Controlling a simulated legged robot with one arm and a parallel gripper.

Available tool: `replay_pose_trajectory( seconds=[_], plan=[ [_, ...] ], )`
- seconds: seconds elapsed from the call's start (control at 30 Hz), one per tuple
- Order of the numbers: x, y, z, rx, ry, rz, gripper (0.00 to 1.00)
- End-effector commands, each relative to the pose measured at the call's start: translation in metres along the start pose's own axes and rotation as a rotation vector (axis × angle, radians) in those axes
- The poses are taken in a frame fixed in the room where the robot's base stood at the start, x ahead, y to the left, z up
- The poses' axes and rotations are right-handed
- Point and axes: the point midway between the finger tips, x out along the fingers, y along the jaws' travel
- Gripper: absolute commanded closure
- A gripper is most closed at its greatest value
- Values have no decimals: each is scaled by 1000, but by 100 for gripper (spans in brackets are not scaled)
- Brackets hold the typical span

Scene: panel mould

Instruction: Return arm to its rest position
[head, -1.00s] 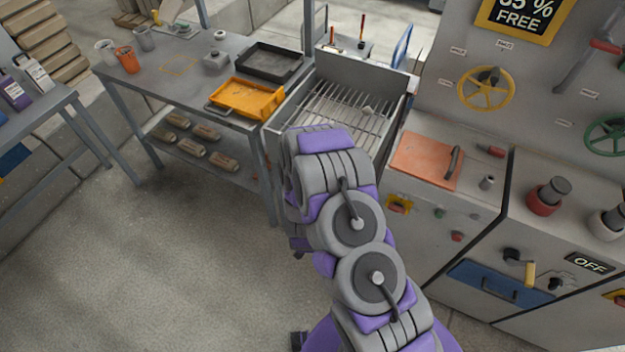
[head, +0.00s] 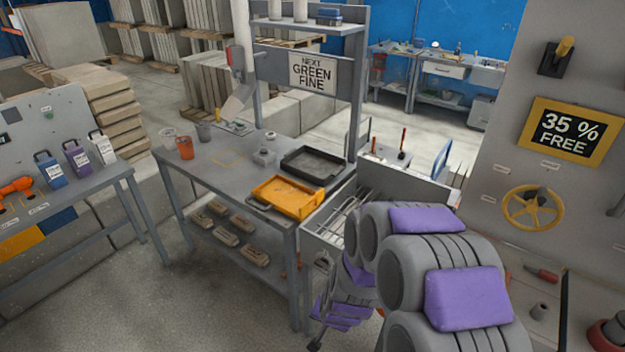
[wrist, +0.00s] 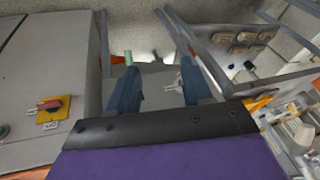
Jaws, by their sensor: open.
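My gripper shows in the wrist view (wrist: 160,92) as two dark blue fingers standing well apart. It is open, with nothing between the fingertips that I can see it holding. In the head view my purple and grey arm is folded at the lower right, in front of the grated tray (head: 338,222). My gripper cannot be clearly made out there.
A grey workbench (head: 222,160) at the centre holds an orange tray (head: 287,197), a black tray (head: 311,163) and cups. A control panel with a yellow wheel (head: 533,207) stands at right. A side table with bottles is at left. Floor is free at lower left.

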Motion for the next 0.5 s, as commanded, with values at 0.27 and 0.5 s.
replay_pose_trajectory(
  seconds=[0.27,0.5],
  plan=[
    [-78,4,16,-117,-129,-12,50],
    [-145,29,42,-216,-232,20,50]
  ],
)
